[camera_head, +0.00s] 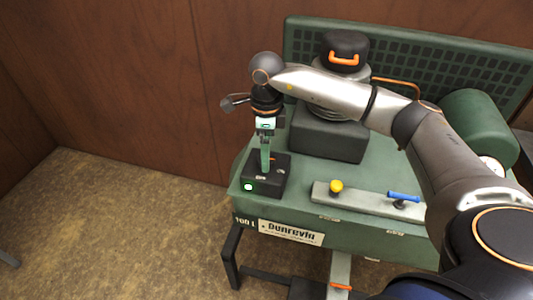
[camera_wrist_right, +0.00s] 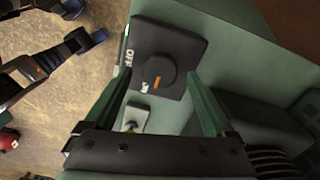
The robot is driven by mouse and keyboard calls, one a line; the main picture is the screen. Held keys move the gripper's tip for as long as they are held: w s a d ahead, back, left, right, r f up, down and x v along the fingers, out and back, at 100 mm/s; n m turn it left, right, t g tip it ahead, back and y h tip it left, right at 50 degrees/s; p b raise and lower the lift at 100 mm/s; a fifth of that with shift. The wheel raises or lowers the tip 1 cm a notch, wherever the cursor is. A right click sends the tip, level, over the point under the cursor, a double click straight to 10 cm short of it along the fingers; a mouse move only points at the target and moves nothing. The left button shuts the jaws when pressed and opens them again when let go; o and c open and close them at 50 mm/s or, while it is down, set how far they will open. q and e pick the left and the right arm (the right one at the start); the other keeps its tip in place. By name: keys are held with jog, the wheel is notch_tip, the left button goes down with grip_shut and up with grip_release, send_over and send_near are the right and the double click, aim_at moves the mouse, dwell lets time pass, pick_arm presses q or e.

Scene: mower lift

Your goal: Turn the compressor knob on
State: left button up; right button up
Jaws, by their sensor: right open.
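A green light (camera_head: 248,187) glows on the box. In the wrist view the round black knob (camera_wrist_right: 160,68) shows on the box, with an orange mark (camera_wrist_right: 156,83) toward the bottom, close to the "ON" lettering; "OFF" lettering is at the left. My right gripper (camera_head: 265,168) points down over the box. In the wrist view its open fingers (camera_wrist_right: 160,84) lie on either side of the knob; I cannot tell whether they touch it. My left gripper is not seen.
A plate with a yellow knob (camera_head: 336,187) and a blue-handled valve (camera_head: 403,197) lies right of the box. The black motor block (camera_head: 325,140) with an orange-handled top (camera_head: 344,59) stands behind. A wooden wall (camera_head: 120,80) is at the back; the left floor is mostly clear.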

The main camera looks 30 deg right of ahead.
notch_tip(320, 180, up, 11)
dwell(0.3)
dwell(0.4)
